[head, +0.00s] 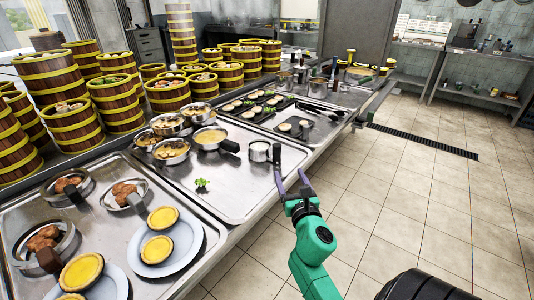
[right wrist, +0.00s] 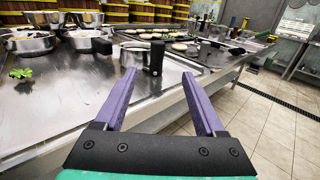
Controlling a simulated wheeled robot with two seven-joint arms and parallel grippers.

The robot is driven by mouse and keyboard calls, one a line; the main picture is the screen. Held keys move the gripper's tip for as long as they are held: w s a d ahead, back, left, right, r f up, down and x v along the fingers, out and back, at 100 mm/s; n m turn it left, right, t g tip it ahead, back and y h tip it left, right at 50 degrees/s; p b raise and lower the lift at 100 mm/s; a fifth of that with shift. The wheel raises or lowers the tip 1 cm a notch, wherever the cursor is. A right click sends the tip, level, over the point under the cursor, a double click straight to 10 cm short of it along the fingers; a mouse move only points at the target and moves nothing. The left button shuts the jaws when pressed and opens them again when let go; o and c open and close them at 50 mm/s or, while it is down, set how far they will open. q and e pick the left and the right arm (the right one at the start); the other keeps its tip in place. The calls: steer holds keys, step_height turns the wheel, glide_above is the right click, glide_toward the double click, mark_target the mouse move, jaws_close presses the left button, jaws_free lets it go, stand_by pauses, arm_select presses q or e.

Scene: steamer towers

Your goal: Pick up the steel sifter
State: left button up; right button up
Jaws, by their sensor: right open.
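A small steel cup-shaped vessel with a black handle, which looks like the steel sifter (head: 259,152), stands on the steel counter tray near its right edge. In the right wrist view the sifter (right wrist: 131,56) is ahead of the fingers, with its upright black handle (right wrist: 154,57) between and beyond the two fingertips. My right gripper (head: 290,180) is open and empty, short of the sifter and apart from it. Its purple fingers (right wrist: 158,78) are spread wide in the wrist view. The inside of the sifter is not clear. My left gripper is not in view.
Steel bowls and pans of food (head: 171,150) stand left of the sifter. A dark tray with pale round buns (head: 292,125) lies behind it. Stacked bamboo steamers (head: 110,98) line the back left. A green leaf garnish (head: 202,183) lies on the bare tray. Open tiled floor (head: 400,180) is at right.

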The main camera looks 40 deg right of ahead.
mark_target(278, 150)
steer(key=x, duration=1.3)
steer(key=shift+w+a+p, duration=0.15)
steer(key=shift+p, duration=0.2)
steer(key=shift+r, duration=0.15)
steer(key=shift+c, duration=1.2)
jaws_close()
